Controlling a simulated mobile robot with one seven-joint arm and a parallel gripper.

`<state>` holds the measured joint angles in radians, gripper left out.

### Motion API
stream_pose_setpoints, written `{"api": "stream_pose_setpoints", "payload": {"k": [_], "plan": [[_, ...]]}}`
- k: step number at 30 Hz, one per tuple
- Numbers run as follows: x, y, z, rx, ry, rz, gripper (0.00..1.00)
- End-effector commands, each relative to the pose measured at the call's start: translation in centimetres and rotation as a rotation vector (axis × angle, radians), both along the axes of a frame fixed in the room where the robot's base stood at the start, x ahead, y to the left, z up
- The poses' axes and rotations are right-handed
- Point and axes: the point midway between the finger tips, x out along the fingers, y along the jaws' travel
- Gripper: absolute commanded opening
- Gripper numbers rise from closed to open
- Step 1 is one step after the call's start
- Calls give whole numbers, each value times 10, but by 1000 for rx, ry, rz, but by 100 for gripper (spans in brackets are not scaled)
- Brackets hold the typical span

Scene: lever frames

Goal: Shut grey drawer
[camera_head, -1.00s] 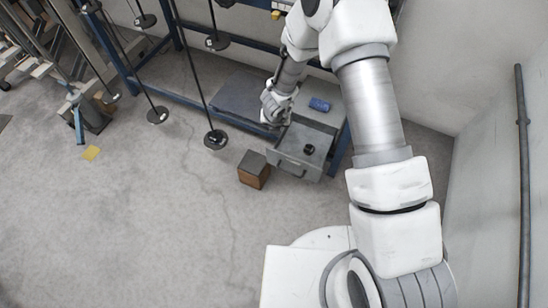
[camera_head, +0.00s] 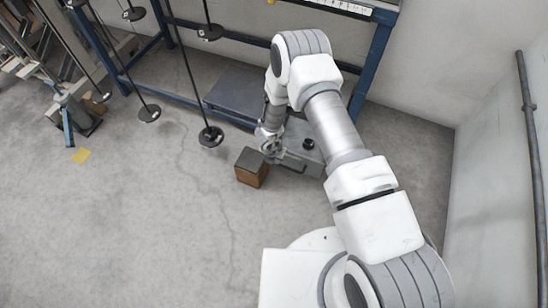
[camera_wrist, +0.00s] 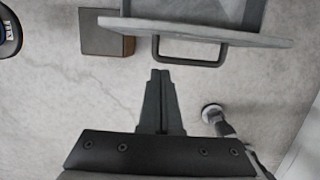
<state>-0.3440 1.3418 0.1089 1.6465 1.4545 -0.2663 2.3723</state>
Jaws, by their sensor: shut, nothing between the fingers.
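The grey drawer (camera_head: 314,161) stands open at the foot of the blue-framed rack in the head view, partly hidden by my arm. A small dark round object (camera_head: 308,144) sits in it. In the wrist view, the drawer's front panel (camera_wrist: 250,38) runs across the top, with its dark bar handle (camera_wrist: 190,62) on the near side. My gripper (camera_wrist: 160,73) is shut and empty, its fingertips pointing toward the drawer front, just below and left of the handle in the picture. In the head view my gripper (camera_head: 270,153) is at the drawer's left front, partly hidden.
A brown box with a dark top (camera_head: 252,166) stands on the floor left of the drawer; it also shows in the wrist view (camera_wrist: 105,34). A black disc on a rod (camera_head: 211,137) hangs further left. A grey shelf (camera_head: 238,92) lies behind. The floor in front is clear.

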Motion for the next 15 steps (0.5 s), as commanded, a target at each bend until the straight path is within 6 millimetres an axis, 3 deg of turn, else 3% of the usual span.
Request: {"api": "stream_pose_setpoints", "payload": {"k": [6, 15], "plan": [[22, -7, 4, 4, -6, -6, 0], [34, -11, 4, 2, -4, -2, 0]]}}
